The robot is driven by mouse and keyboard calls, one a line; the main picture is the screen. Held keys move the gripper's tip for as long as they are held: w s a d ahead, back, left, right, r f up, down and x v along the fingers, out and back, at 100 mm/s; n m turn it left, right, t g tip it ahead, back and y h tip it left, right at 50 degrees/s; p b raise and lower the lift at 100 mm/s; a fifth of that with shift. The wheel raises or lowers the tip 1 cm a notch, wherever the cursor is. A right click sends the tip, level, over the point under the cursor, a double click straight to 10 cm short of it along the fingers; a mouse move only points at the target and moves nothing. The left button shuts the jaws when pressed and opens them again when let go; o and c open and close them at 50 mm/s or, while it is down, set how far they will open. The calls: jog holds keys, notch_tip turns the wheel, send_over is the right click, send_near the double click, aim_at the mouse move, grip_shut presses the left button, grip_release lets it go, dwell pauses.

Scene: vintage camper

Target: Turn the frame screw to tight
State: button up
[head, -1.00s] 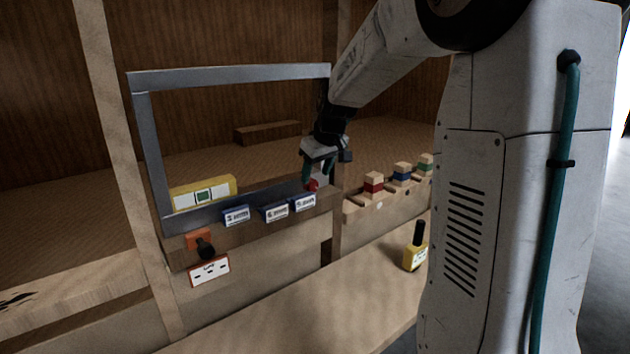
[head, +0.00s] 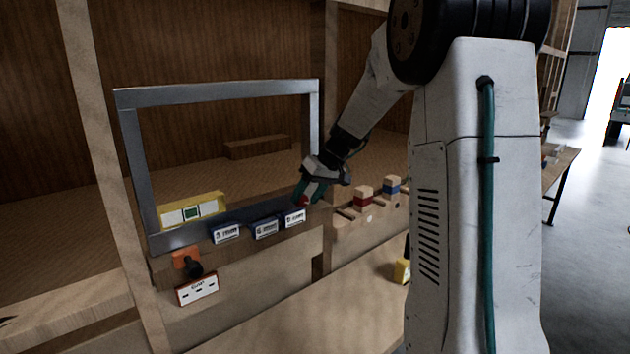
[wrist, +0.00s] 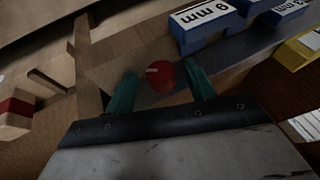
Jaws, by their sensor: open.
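The frame screw is a round red head (wrist: 160,77) with a pale mark on it, at the lower right corner of the grey metal window frame (head: 131,170). A small part of the red head (head: 303,201) shows in the head view. My gripper (wrist: 161,85) is open, with one teal finger on each side of the red head in the wrist view. I cannot tell whether either finger touches it. In the head view my gripper (head: 306,193) is tilted down at that corner and hides most of the screw.
Several blue labelled blocks (head: 264,229) line the lower sill; one reads 9 mm in the wrist view. A yellow block (head: 208,204) sits at the frame's lower left. Wooden blocks with red (head: 363,198) and blue bands stand to the right. The bench (head: 290,312) below looks mostly clear.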

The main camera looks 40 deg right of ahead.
jog(key=shift+w+a+f+h, duration=0.2)
jog(key=shift+a+f+h, duration=0.1)
jog(key=shift+f+h, duration=0.1)
jog(key=shift+s+a+r+h, duration=0.1)
jog(key=shift+a+r+h, duration=0.1)
jog(key=shift+h, duration=0.4)
jog(key=shift+f+n+h, duration=0.1)
jog(key=shift+n+h, duration=0.3)
jog(key=shift+h, duration=0.5)
jog(key=shift+r+h, duration=0.3)
jog(key=shift+r, duration=0.1)
notch_tip(320, 180, up, 7)
jog(key=s+a+y, duration=0.1)
jog(key=s+y, duration=0.1)
jog(key=shift+s+a, duration=0.25)
jog(key=shift+s, duration=0.15)
jog(key=shift+f, duration=0.1)
